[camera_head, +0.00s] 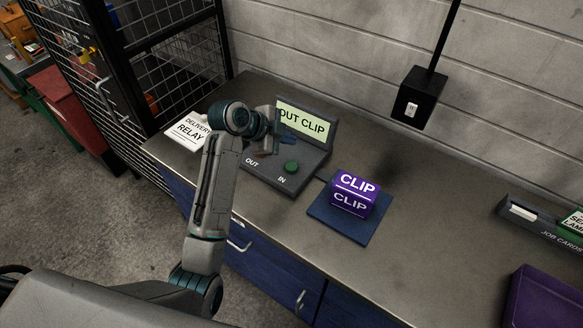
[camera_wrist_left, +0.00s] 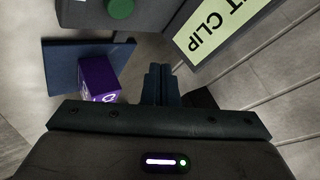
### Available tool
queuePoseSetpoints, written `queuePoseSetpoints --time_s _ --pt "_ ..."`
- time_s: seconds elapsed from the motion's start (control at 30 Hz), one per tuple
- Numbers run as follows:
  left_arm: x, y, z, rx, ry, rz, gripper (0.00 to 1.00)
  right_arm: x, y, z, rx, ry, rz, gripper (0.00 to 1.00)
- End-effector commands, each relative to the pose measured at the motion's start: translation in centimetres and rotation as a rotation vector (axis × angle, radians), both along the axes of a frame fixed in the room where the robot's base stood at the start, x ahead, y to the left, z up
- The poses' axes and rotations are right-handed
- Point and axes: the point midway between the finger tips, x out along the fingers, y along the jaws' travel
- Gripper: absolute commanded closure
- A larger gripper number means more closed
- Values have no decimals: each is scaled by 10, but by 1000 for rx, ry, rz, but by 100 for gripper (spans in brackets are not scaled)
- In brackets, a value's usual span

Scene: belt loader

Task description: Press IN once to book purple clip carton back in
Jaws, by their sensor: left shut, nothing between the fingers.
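The purple clip carton (camera_head: 353,194) sits on a dark blue mat (camera_head: 334,222). The carton also shows in the left wrist view (camera_wrist_left: 97,78). The grey button console (camera_head: 262,178) has a green button (camera_head: 291,167) near the label IN; that button also shows at the top of the left wrist view (camera_wrist_left: 120,8). Its lit display (camera_head: 302,122) reads "OUT CLIP". My left gripper (camera_head: 288,138) is shut and empty, above the console in front of the display. Its fingers (camera_wrist_left: 160,82) point away from the wrist. My arm hides the area above the OUT label. My right gripper is not in view.
A "DELIVERY RELAY" card (camera_head: 188,131) lies left of the console. A black switch box (camera_head: 417,97) is on the wall. A job card holder (camera_head: 540,226) and a purple bin (camera_head: 545,300) are at the right. The worktop between mat and holder is clear.

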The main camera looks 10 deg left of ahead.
Motion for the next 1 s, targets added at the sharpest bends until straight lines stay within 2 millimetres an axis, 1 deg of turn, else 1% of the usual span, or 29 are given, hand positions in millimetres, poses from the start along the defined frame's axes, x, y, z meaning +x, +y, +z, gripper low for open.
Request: queuePoseSetpoints --time_s 0.03,0.3,0.5,0.63,1.0 --pt "0 0 -12 1 1 0 100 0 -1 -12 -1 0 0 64" --pt "0 0 -52 1 1 1 100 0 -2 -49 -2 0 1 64" --pt "0 0 -69 -1 2 1 100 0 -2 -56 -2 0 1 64" --pt "0 0 -73 0 1 0 100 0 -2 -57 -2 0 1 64" --pt "0 0 -72 0 1 1 100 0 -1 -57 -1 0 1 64"
